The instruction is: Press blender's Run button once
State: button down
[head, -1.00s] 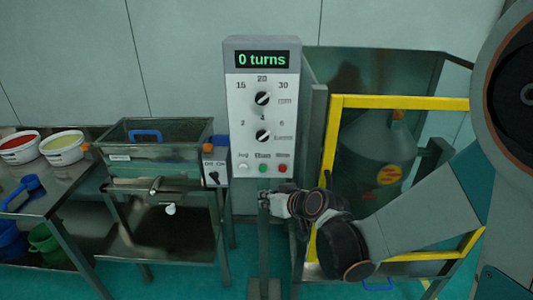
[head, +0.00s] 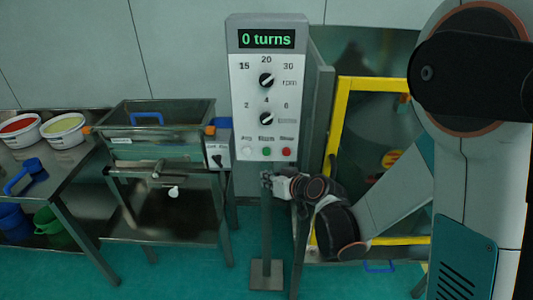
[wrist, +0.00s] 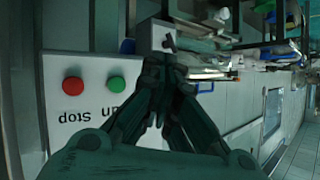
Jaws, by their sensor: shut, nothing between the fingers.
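The blender's control panel (head: 268,95) is a grey and white box on a post, with a display reading "0 turns". My gripper (head: 267,178) is just below the Run button in the head view, shut and empty. In the wrist view the green Run button (wrist: 117,83) and red Stop button (wrist: 73,86) show left of my gripper's fingertips (wrist: 166,62), with upside-down lettering. I see no contact with the button.
A yellow-framed guard (head: 336,130) encloses the blender drum right of the panel. Left of the panel stands a sieve machine (head: 155,147) with its own switch box. A steel table (head: 75,160) at far left holds white tubs (head: 62,128) and a blue scoop (head: 25,178).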

aim_at(266, 152)
jog(key=w, duration=0.7)
jog(key=shift+w+d+p, duration=0.15)
jog(key=shift+w+p, duration=0.15)
jog(key=shift+w, duration=0.05)
jog(key=shift+w, duration=0.1)
dwell(1.1)
jog(key=shift+w, duration=0.3)
